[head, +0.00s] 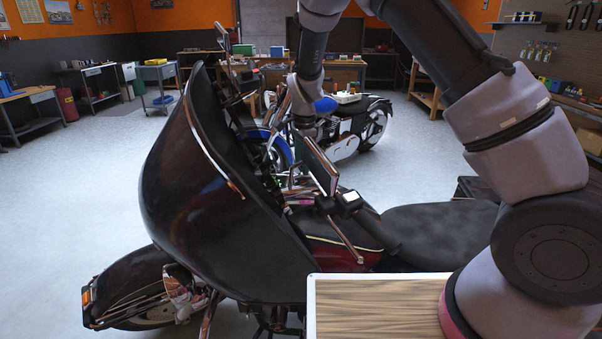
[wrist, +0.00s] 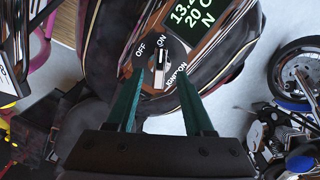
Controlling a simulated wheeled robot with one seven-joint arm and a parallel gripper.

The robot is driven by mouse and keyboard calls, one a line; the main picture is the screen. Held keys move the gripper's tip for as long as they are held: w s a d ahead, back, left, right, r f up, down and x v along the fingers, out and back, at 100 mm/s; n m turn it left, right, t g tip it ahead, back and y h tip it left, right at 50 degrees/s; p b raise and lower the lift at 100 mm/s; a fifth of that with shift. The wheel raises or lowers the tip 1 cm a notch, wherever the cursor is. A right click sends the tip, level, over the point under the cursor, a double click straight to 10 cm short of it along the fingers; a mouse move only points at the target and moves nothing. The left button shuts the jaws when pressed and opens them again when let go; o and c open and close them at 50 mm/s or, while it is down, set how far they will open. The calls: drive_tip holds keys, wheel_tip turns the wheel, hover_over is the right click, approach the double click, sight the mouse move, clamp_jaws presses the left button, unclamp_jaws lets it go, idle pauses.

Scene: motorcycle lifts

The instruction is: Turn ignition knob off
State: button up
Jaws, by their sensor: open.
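The ignition knob (wrist: 160,68) is a small dark and pale knob on the motorcycle's dark glossy dash panel, in the wrist view. OFF is printed to its upper left, ON just above it, and IGNITION to its lower right. The knob appears roughly in line with ON, but its pointer is too small to be certain. My gripper (wrist: 159,76) is open, its two green fingers on either side of the knob. Contact cannot be told. In the head view, the dark motorcycle (head: 215,175) stands in front of me; its fairing and handlebar parts hide the knob and most of my gripper.
A lit display (wrist: 205,15) sits right of the knob. In the head view, a mirror (head: 319,168) and handlebar parts stand close to my gripper. Another motorcycle (head: 345,130) is behind. A wood-topped surface (head: 375,305) is at front. Open floor lies left.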

sight(302, 177)
drive_tip(key=shift+w+f, duration=0.15)
drive_tip(key=shift+f, duration=1.6)
clamp_jaws()
drive_tip(key=shift+n, duration=0.3)
drive_tip(key=n, duration=0.5)
drive_tip(key=shift+w, duration=0.1)
drive_tip(key=n, duration=0.6)
drive_tip(key=shift+n, duration=0.3)
